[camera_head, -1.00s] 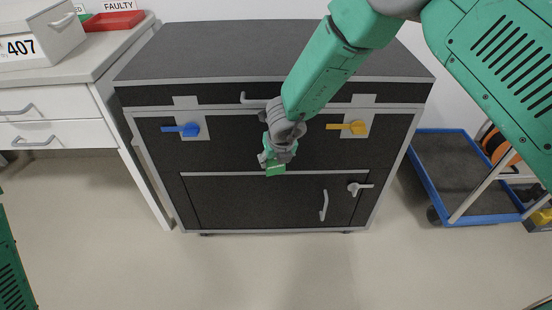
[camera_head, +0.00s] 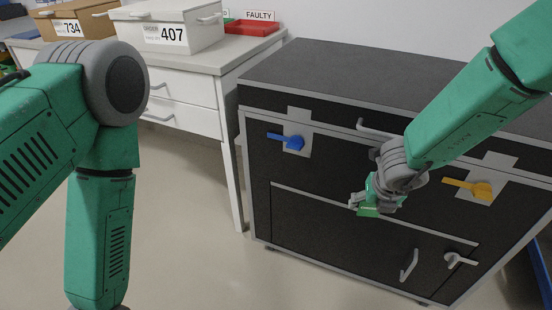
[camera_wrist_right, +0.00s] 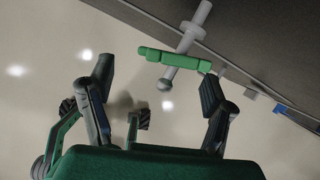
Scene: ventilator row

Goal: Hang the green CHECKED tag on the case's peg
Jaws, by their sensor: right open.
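The black case (camera_head: 340,72) with grey edges stands at right in the head view. My right gripper (camera_head: 362,203) is in front of its face, between the blue and yellow latches. The green tag (camera_head: 368,212) shows just below the fingers; its lettering cannot be read. In the right wrist view the gripper (camera_wrist_right: 155,72) is open, its fingers apart. The tag (camera_wrist_right: 172,58) lies just past the fingertips, across the grey peg (camera_wrist_right: 186,42). The peg shows on both sides of the tag, its round end nearer me, and appears to pass through it. My left gripper is out of view.
The blue latch (camera_head: 287,141), yellow latch (camera_head: 468,188), and lower grey handles (camera_head: 409,264) stand out from the case face. A white counter (camera_head: 205,56) at left holds box 407 (camera_head: 165,32), box 734 (camera_head: 75,22) and a red FAULTY tray (camera_head: 252,27). Floor before the case is clear.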

